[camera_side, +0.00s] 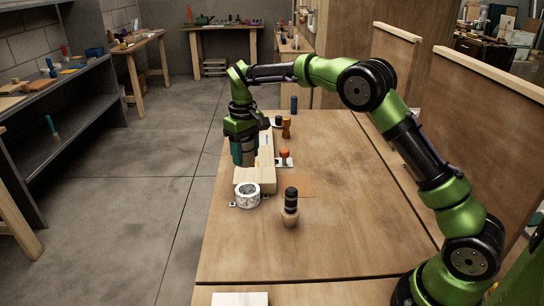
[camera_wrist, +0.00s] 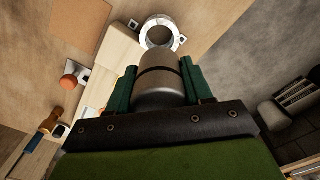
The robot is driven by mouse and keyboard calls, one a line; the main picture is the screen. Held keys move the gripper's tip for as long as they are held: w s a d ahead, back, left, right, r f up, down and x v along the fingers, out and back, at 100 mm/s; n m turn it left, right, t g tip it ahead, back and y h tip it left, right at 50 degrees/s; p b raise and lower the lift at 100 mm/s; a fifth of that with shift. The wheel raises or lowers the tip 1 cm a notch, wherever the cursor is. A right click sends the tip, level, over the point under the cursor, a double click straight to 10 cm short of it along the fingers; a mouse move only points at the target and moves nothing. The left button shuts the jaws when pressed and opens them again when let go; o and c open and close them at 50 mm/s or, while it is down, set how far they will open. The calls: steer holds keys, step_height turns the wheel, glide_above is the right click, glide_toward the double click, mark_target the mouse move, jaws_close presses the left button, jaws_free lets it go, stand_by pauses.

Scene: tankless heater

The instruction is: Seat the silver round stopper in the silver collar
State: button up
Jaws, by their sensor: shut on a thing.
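My gripper (camera_side: 241,150) is shut on the silver round stopper (camera_side: 247,156), a grey cylinder with a dark band. In the wrist view, the teal fingers of my gripper (camera_wrist: 160,84) clasp the stopper (camera_wrist: 160,92) from both sides. The silver collar (camera_side: 247,195) is a short, shiny open ring near the left edge of the table. It also shows in the wrist view (camera_wrist: 177,42), just beyond the stopper's far end. The stopper is held in the air above the table, apart from the collar; its lower end is in sight.
A pale wooden block (camera_side: 245,177) lies just behind the collar. A black-topped wooden peg (camera_side: 290,205) stands to the right, near a tan mat (camera_side: 300,184). The table's front middle is clear.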

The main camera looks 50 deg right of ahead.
mark_target(246, 167)
steer(key=shift+f, duration=2.5)
steer(key=shift+f, duration=0.2)
steer(key=shift+f, duration=1.5)
steer(key=shift+f, duration=0.55)
steer(key=shift+r, duration=0.55)
steer(key=shift+f, duration=0.75)
stand_by(0.6)
steer(key=shift+r, duration=0.2)
steer(key=shift+r, duration=0.55)
